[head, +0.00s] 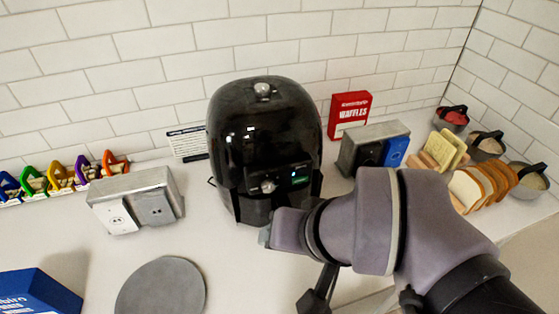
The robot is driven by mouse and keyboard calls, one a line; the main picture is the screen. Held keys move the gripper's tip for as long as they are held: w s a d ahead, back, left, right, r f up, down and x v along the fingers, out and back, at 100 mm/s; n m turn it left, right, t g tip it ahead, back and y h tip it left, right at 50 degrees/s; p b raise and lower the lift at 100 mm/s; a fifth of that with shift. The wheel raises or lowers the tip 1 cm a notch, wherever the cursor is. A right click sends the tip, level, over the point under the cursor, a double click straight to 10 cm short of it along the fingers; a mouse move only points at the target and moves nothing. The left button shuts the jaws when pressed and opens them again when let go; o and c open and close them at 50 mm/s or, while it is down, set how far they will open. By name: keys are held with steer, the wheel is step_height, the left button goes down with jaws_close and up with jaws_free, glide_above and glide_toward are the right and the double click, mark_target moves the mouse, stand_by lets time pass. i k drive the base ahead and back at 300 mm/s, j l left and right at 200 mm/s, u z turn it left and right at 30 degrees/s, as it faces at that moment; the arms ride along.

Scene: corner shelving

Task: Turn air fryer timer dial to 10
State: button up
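The black, glossy, rounded air fryer (240,130) stands upright against the back wall near the middle. A small silver dial (268,186) is on its lower front; I cannot read its marks or setting. A second silver knob (262,90) sits near the top. A small panel (299,178) with blue and green lights is right of the front dial. My arm reaches in from the lower right, its grey tip in front of the fryer's lower front. A black jointed part below it may be my gripper (318,290); its fingers are not clear.
A metal outlet box (112,214) and grey disc (160,290) are left of the fryer. A blue box (35,292) is front left.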

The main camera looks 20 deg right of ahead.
mark_target(268, 186)
steer(key=j+z, duration=0.1)
steer(key=j, duration=0.7)
steer(key=k+j, duration=0.15)
steer(key=j, duration=0.65)
steer(key=j+z, duration=0.05)
